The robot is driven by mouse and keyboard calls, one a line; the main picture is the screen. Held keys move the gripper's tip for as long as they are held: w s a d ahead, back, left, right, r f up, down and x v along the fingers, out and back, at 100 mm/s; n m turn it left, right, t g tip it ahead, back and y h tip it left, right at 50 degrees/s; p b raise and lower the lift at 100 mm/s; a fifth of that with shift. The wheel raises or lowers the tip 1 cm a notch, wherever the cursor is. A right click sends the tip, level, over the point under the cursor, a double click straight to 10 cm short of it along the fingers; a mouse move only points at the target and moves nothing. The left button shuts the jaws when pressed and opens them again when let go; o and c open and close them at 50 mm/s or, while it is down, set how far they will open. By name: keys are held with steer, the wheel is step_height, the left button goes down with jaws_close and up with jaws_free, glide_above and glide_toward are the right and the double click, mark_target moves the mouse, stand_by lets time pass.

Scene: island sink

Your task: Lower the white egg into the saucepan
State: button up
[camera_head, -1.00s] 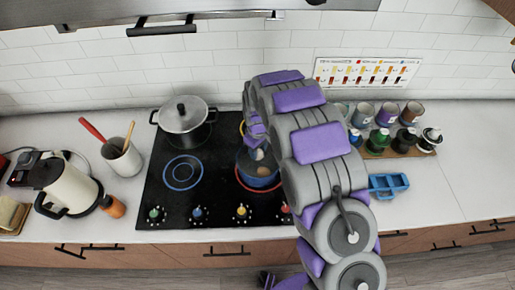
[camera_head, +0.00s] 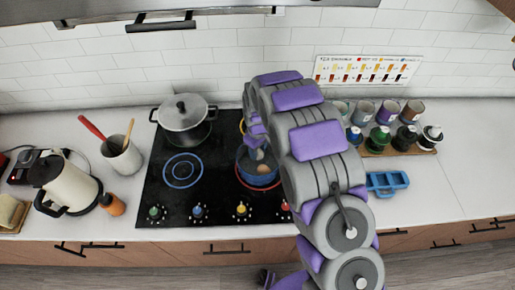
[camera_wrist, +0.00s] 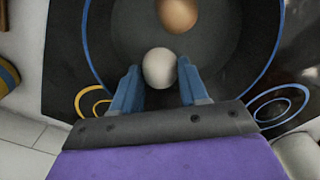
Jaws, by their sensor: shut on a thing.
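The blue saucepan (camera_head: 257,183) stands on the right part of the black cooktop; its dark inside and blue rim fill much of the wrist view (camera_wrist: 120,32). The white egg (camera_wrist: 159,68) is between the blue fingertips of my gripper (camera_wrist: 158,78), which is shut on it. A brown egg (camera_wrist: 178,14) lies in the saucepan, just beyond the white egg in the wrist view. In the head view my gripper (camera_head: 257,153) points down at the saucepan's opening, partly hidden by my arm. I cannot tell whether the white egg touches the pan's bottom.
A lidded steel pot (camera_head: 184,120) stands at the cooktop's back left. A utensil crock (camera_head: 122,155), a kettle (camera_head: 67,188) and an orange-brown shaker (camera_head: 112,204) are at the left. A blue tray (camera_head: 388,183) and a rack of bottles (camera_head: 400,148) stand to the right of my arm.

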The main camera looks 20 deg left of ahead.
steer(key=shift+f, duration=0.6)
stand_by(0.4)
steer(key=o, duration=0.8)
steer(key=shift+c, duration=0.2)
step_height(320, 180, up, 17)
steer(key=shift+r, duration=0.15)
steer(key=s+d+r+m+b, duration=0.25)
steer(key=s+d, duration=0.35)
steer(key=d, duration=0.4)
steer(key=s+d+r+m+b, duration=0.2)
steer(key=s+d+r+m, duration=0.2)
steer(key=s+d, duration=0.5)
steer(key=s+d+f+m+g+b, duration=0.1)
steer(key=s+d+m, duration=0.2)
steer(key=s+d, duration=0.3)
steer(key=s+d+f+m+b, duration=0.2)
steer(key=s+d, duration=0.4)
steer(key=s, duration=0.8)
steer(key=shift+f+m+g+b, duration=0.3)
steer(key=shift+m+g, duration=0.1)
steer(key=shift+m, duration=0.25)
